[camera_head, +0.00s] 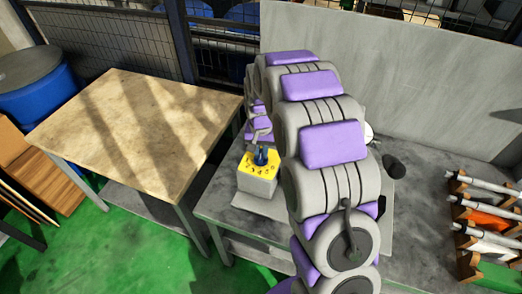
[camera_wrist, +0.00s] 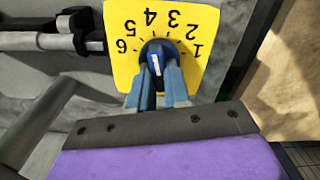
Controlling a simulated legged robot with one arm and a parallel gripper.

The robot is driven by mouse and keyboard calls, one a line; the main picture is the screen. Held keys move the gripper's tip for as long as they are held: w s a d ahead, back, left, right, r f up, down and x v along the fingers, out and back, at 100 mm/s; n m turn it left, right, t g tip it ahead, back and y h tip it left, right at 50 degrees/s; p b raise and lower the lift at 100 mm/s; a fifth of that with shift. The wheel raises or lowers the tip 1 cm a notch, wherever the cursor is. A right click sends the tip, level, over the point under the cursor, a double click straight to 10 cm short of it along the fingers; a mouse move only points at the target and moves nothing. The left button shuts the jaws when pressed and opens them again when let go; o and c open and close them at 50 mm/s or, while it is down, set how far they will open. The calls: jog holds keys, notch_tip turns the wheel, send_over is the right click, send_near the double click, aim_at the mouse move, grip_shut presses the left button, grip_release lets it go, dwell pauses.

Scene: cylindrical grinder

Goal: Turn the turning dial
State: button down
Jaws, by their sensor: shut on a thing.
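The turning dial (camera_wrist: 156,54) is a dark blue knob with a white pointer line on a yellow plate (camera_wrist: 128,18) numbered 1 to 6. In the wrist view the plate appears upside down. My gripper (camera_wrist: 158,78) has its blue-grey fingers closed on the lower part of the knob. In the head view the dial (camera_head: 261,157) sits on the yellow top of a light grey box (camera_head: 257,184), and my arm reaches down to it from above. The fingers cover part of the dial there. The exact number the pointer marks is hard to tell.
The box stands on a grey table (camera_head: 222,212). A wooden-topped table (camera_head: 135,120) is to its left, and a blue barrel (camera_head: 40,85) is at the far left. Racks with rods (camera_head: 485,215) are at the right. A grey wall panel (camera_head: 420,75) stands behind my arm.

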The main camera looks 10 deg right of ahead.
aim_at(261, 152)
jog(key=shift+r+m+p, duration=0.1)
jog(key=shift+m+p, duration=1.05)
jog(key=shift+m, duration=0.05)
jog(key=shift+m+p, duration=0.95)
jog(key=shift+m, duration=0.55)
jog(key=c, duration=1.1)
grip_release()
notch_tip(261, 152, up, 17)
jog(key=shift+r+p, duration=0.1)
jog(key=shift+p, duration=1.1)
